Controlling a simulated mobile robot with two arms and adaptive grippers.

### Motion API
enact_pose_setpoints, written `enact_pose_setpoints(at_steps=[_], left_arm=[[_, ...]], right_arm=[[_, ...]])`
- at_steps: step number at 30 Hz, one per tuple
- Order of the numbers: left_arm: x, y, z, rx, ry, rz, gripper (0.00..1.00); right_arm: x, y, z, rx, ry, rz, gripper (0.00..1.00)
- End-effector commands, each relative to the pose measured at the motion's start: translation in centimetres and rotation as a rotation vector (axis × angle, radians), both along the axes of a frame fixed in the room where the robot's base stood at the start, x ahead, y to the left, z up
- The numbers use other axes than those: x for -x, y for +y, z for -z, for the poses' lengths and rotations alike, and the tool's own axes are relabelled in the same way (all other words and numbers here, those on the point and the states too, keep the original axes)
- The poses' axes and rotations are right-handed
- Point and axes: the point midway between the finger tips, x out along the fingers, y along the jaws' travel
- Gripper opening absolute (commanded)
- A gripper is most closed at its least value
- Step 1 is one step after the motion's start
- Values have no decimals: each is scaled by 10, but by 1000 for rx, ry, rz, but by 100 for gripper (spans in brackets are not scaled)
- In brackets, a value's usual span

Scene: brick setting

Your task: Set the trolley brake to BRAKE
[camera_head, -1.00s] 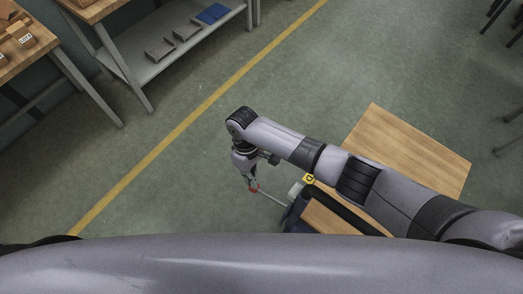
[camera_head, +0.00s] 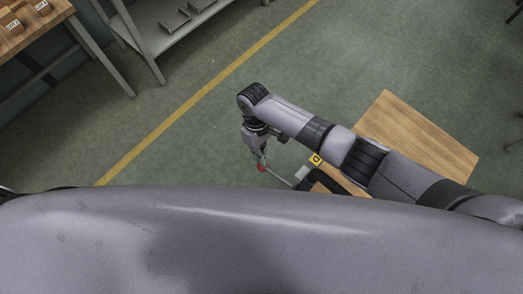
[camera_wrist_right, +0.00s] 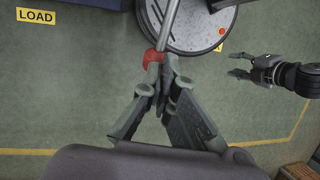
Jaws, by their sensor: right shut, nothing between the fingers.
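The trolley brake lever is a grey rod with a red tip (camera_wrist_right: 153,58); the red tip also shows in the head view (camera_head: 262,167). In the right wrist view the rod runs up across a grey round disc (camera_wrist_right: 190,25) with a red-orange dot and a small yellow mark. My right gripper (camera_wrist_right: 161,80) is shut and empty, its fingertips right at the red tip; contact cannot be told. In the head view my right gripper (camera_head: 261,160) points down beside the lever. My left gripper (camera_wrist_right: 238,64) is open and empty at the right of the wrist view.
The trolley's wooden top (camera_head: 425,140) lies partly behind my right arm. A yellow label (camera_head: 316,159) is near the lever's base. A LOAD sign (camera_wrist_right: 36,16) shows in the wrist view. A workbench (camera_head: 35,30) and metal shelf (camera_head: 165,35) stand upper left. Floor left of the gripper is clear.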

Motion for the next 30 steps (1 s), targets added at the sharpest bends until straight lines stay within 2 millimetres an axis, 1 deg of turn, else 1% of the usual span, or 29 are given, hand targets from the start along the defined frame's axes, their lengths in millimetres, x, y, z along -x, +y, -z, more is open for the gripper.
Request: enact_pose_setpoints(at_steps=[1,3,4,5,9,12,15,18,21,30], left_arm=[[0,0,-18,0,0,0,40],[0,1,-31,-1,1,1,40],[0,2,-20,-2,1,1,40],[1,3,-15,-4,0,2,40],[2,8,-8,-10,4,3,40],[3,9,-3,-12,6,3,40],[4,9,0,-12,6,3,40],[4,8,2,-10,7,2,40],[5,6,2,-7,8,1,40],[5,5,2,-7,9,0,40]], right_arm=[[-3,-1,-19,-3,-3,2,0],[-6,-3,-31,-4,-6,3,0],[-9,-2,-30,-8,-9,2,0],[-12,-1,-35,-9,-11,2,0],[-23,1,-67,-9,-14,1,0],[-29,3,-86,-9,-13,2,0],[-33,4,-100,-9,-11,2,0],[-36,5,-110,-7,-11,2,0],[-37,5,-115,-7,-12,2,0],[-37,5,-117,-7,-11,2,0]])
